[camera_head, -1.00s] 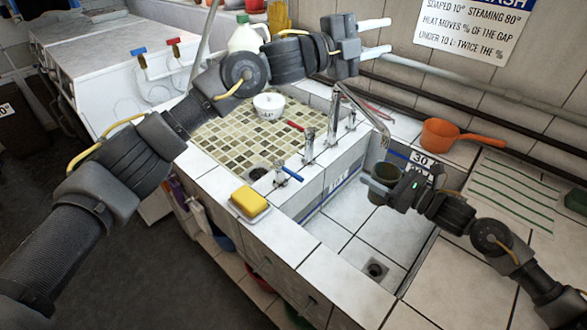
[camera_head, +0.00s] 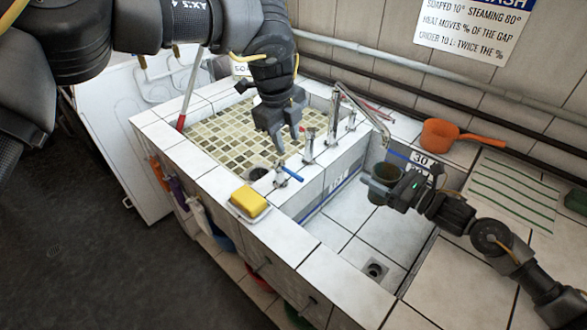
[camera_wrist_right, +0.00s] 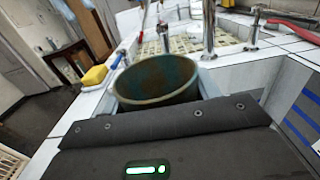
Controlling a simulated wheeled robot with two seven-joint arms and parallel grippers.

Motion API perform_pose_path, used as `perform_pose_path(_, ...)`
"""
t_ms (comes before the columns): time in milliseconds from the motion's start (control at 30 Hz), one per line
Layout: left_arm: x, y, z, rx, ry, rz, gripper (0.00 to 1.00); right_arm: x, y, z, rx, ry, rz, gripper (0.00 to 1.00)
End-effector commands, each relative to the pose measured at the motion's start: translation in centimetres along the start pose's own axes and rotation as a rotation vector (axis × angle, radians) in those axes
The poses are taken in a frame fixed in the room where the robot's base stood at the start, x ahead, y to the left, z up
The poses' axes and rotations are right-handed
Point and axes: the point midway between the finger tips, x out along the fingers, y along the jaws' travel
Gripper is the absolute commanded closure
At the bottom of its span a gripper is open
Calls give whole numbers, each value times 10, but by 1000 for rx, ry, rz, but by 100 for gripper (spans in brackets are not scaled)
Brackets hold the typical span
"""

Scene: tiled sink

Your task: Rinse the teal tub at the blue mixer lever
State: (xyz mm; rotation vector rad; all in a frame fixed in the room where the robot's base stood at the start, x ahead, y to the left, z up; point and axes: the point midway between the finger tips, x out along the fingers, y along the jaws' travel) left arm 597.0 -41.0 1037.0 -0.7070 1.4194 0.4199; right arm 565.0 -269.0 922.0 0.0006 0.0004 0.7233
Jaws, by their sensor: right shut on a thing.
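The teal tub (camera_head: 385,171) looks dark and stained inside. My right gripper (camera_head: 398,188) is shut on it and holds it over the right basin, below the spout end in the head view. The tub (camera_wrist_right: 157,82) fills the middle of the right wrist view, mouth upward. The blue mixer lever (camera_head: 292,174) sits on a valve at the front of the divider ledge. My left gripper (camera_head: 288,143) points down above and behind the lever, with its fingers apart and empty. It does not touch the lever.
A tall spout (camera_head: 366,106) arches over the right basin. A yellow sponge (camera_head: 249,200) lies on a dish at the front rim. An orange pan (camera_head: 452,136) stands at the back right. The basin floor (camera_head: 345,238) is clear around the drain.

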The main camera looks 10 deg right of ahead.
Motion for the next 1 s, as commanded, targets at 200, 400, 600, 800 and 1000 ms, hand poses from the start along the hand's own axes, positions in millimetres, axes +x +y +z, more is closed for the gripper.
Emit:
perform_pose_path(200, 8, 0, 0, 0, 0, 2, 66, 0, 0, 0, 0, -1, 0, 66)
perform_pose_path(400, 41, 0, 0, 1, 1, 2, 66, 0, 0, 0, 0, -1, 0, 66)
perform_pose_path(600, 81, 0, 0, 1, 1, 2, 66, 0, 0, 1, 0, -1, 0, 66)
perform_pose_path(800, 109, 0, 0, 0, 0, 0, 66, 0, 0, 1, 0, -1, 0, 66)
perform_pose_path(1000, 120, -1, 0, 1, 0, -1, 66, 0, 0, 1, 0, -1, 0, 66)
